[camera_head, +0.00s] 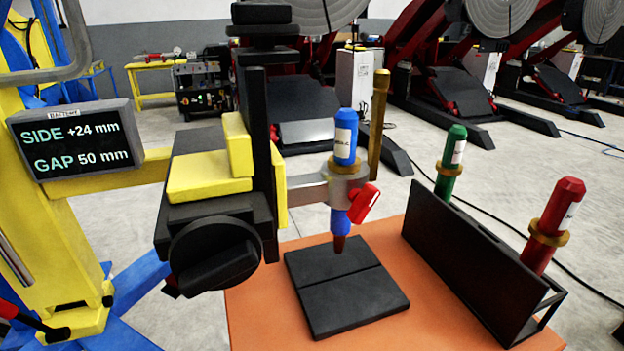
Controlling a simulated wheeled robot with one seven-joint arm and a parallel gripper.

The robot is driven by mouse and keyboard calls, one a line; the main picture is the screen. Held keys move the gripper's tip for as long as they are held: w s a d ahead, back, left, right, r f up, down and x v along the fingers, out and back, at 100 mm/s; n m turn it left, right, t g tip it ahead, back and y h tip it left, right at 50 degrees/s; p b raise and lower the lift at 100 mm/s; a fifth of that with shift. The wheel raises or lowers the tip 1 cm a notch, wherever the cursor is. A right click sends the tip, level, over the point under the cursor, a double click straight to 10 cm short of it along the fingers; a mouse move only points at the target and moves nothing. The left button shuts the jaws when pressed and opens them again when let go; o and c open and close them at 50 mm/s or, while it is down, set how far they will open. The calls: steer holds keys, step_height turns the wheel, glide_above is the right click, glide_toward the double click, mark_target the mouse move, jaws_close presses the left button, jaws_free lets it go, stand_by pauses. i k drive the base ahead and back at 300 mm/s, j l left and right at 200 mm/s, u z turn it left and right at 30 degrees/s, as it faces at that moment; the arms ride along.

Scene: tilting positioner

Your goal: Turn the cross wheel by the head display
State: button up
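The head display (75,139) on the yellow arm at left reads "SIDE +24 mm" and "GAP 50 mm". A round black wheel (214,258) with a raised bar across its face sits on the near end of the black slide unit. A second black knob (264,14) tops the upright slide; which one is called the cross wheel is not marked. A blue torch (345,138) stands upright in a grey clamp with a red lever (363,203). Its reddish tip hangs above a black plate (350,308) with a straight seam. My gripper is not visible.
The plate lies on an orange table (258,316). A black rack (455,258) at right holds a green torch (450,162) and a red torch (553,225). A brass rod (378,112) rises behind the blue torch. Open floor shows left of the wheel.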

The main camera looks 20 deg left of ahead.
mark_target(214, 252)
steer(key=u, duration=1.35)
